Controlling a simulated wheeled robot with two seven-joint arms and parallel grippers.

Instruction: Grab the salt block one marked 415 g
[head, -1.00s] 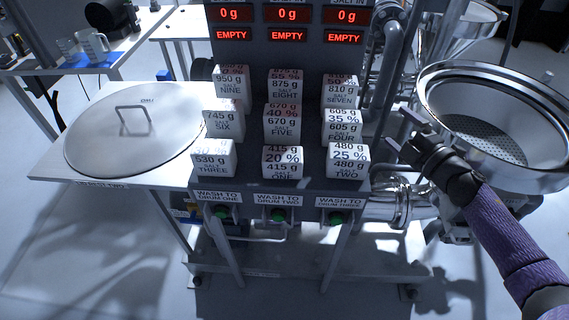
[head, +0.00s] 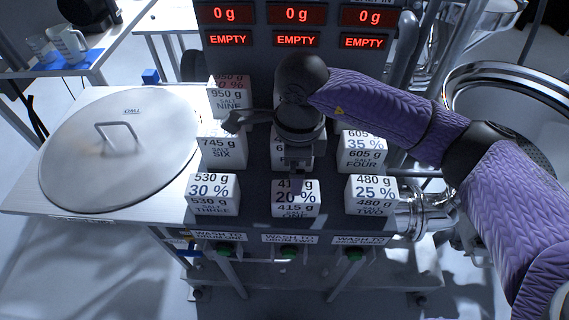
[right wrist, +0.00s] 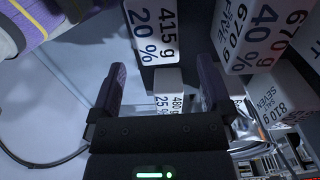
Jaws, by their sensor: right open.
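The white salt block one, marked 415 g and 20 % (head: 296,200), stands in the front row, middle, of the dark stepped rack. My right gripper (head: 295,165) is over the middle column just behind and above it, its dark parts covering some of the block's top. In the right wrist view the gripper (right wrist: 160,78) is open with nothing between its fingers, and the 415 g block (right wrist: 152,30) lies beyond the fingertips, apart from them. My left gripper is not in view.
The 530 g block (head: 214,196) stands left of it and the 480 g block (head: 370,196) right, with gaps. Behind are the 745 g block (head: 222,150) and the 605 g block (head: 361,152). A round lid (head: 120,150) lies left; a steel hopper (head: 470,80) is right.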

